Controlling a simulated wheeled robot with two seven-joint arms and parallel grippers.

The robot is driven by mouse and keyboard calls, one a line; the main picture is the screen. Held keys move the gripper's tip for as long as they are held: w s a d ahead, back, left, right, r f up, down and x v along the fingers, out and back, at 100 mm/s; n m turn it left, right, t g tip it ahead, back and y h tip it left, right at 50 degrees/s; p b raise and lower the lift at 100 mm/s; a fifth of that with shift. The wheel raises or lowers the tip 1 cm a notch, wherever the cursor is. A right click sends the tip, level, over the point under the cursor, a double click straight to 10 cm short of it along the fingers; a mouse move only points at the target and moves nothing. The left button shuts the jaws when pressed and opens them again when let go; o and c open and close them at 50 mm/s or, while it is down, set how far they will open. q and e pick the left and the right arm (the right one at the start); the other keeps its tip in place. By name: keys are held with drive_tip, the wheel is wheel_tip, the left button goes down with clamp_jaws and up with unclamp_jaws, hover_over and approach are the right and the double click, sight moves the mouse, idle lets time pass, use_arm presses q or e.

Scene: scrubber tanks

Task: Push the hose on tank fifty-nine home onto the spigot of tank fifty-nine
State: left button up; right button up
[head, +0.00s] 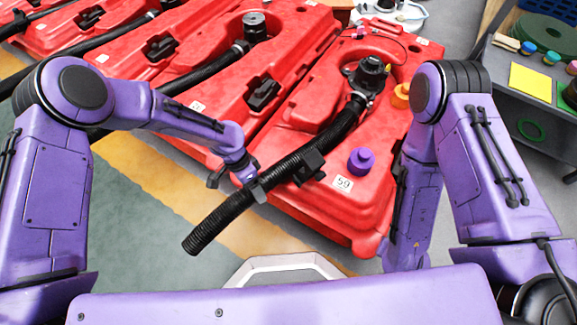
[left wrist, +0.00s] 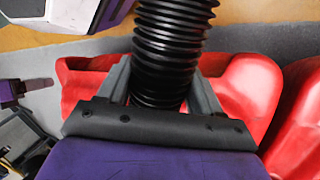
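Tank fifty-nine (head: 372,190) is the red tank at the right, marked by a white "59" label (head: 343,183). Its black ribbed hose (head: 215,222) runs diagonally from a free lower end over the floor, past a black holder (head: 308,167), up to the black fitting (head: 369,75) on the tank top. The hose's upper end meets the fitting; how far it sits on the spigot is too small to tell. My left gripper (head: 257,190) is around the lower hose, its fingers on both sides of it in the left wrist view (left wrist: 165,95). My right gripper is hidden.
Other red tanks (head: 240,75) with black hoses stand to the left. A purple knob (head: 361,161) and an orange cap (head: 400,95) stick up from tank fifty-nine. A grey cart (head: 515,85) stands at the right. The floor at the front left is clear.

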sight(281, 168)
use_arm(q)
drive_tip(key=shift+s+d+r+p, duration=0.15)
drive_tip(key=shift+r+p, duration=0.1)
drive_tip(key=shift+p, duration=0.3)
drive_tip(key=shift+s+d+t+y+p, duration=0.15)
drive_tip(key=shift+s+t+y+p, duration=0.05)
drive_tip(key=shift+t+y+p, duration=0.6)
drive_tip(key=shift+s+d+t+y+p, duration=0.2)
drive_tip(key=shift+t+y+p, duration=0.2)
drive_tip(key=shift+t+p, duration=0.2)
drive_tip(key=shift+t, duration=0.3)
drive_tip(key=shift+w+d+f, duration=0.1)
drive_tip(key=shift+w+d, duration=0.2)
drive_tip(key=shift+w, duration=0.05)
drive_tip(key=shift+w+d, duration=0.2)
drive_tip(key=shift+w, duration=0.05)
drive_tip(key=shift+w+d, duration=0.1)
drive_tip(key=shift+w, duration=0.05)
